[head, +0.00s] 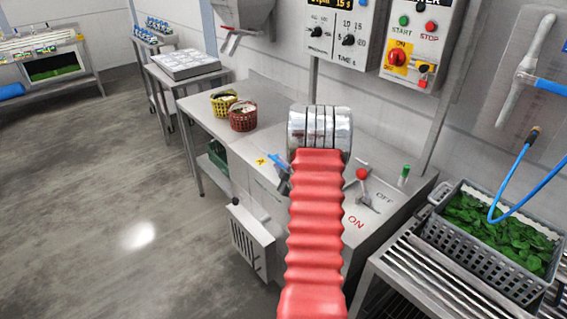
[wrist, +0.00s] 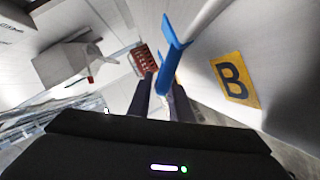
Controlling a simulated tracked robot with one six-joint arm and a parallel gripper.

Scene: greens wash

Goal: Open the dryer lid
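The dryer (head: 262,185) is the grey steel machine in front of me in the head view. My red-sleeved arm covers much of its top, so the lid is mostly hidden. A blue handle (head: 279,162) shows just left of my arm, and it stands large in the wrist view (wrist: 172,52). My gripper (wrist: 164,84) has its two dark fingers on either side of the handle's lower end. The fingers stand apart and look open, with a small gap at the left. In the head view the fingers are hidden behind my arm.
Right of my arm are a red-knobbed lever (head: 362,175) with ON and OFF marks and a green-capped piece (head: 404,174). A grey crate of greens (head: 470,262) stands at the right. Yellow (head: 223,103) and red (head: 243,116) baskets sit on the left table. The floor at left is clear.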

